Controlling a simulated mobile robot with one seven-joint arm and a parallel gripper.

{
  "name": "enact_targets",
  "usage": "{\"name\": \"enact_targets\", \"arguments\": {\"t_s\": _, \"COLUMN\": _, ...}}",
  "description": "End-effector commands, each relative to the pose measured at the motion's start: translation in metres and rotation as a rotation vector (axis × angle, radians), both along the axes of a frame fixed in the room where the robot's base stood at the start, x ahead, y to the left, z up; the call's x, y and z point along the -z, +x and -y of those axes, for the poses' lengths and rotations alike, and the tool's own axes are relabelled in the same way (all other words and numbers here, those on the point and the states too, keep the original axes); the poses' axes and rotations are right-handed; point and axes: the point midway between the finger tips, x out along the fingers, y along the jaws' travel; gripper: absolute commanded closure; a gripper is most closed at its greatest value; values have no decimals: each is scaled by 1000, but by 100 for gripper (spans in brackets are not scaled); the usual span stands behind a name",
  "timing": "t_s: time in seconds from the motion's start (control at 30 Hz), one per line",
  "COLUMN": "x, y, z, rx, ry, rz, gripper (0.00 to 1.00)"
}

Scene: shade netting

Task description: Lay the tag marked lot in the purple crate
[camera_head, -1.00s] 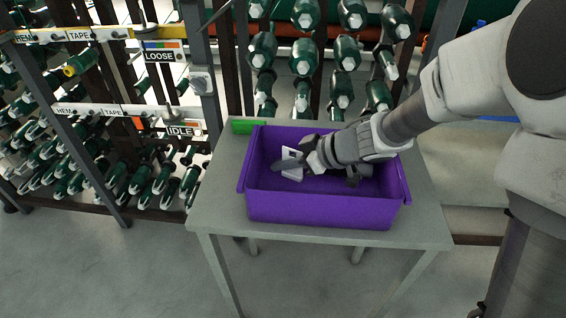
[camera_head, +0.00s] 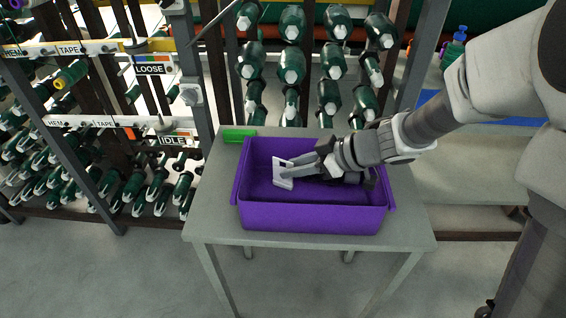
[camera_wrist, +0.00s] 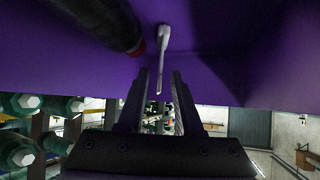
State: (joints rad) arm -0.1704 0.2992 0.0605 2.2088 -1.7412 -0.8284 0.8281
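The purple crate (camera_head: 312,217) stands on a small grey table. A white tag (camera_head: 283,173) with a dark mark near its top is inside the crate, towards the left; its lettering is too small to read. In the wrist view the tag (camera_wrist: 163,50) shows edge-on as a thin pale strip against the purple. My gripper (camera_head: 296,170) reaches into the crate from the right. In the wrist view its two fingers (camera_wrist: 160,80) stand apart, with a gap on each side of the tag's lower end. Whether the tag touches the crate floor is unclear.
The grey table (camera_head: 215,190) has a green object (camera_head: 239,135) behind the crate's left corner. Racks of green spools (camera_head: 292,65) stand behind, with signs LOOSE (camera_head: 153,68) and IDLE (camera_head: 173,141) at left. A dark cylinder with a red end (camera_wrist: 110,22) shows in the wrist view.

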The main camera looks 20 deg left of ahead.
Motion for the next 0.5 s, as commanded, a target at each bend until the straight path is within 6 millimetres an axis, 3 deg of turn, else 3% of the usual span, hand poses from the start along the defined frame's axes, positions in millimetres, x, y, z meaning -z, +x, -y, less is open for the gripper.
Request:
{"name": "enact_targets", "arguments": {"t_s": 0.33, "x": -6, "y": 1, "z": 8, "rx": 10, "ry": -2, "rz": 7, "gripper": 66}}
{"name": "enact_targets", "arguments": {"t_s": 0.5, "x": -27, "y": 26, "z": 23, "rx": 133, "ry": -21, "rz": 106, "gripper": 66}}
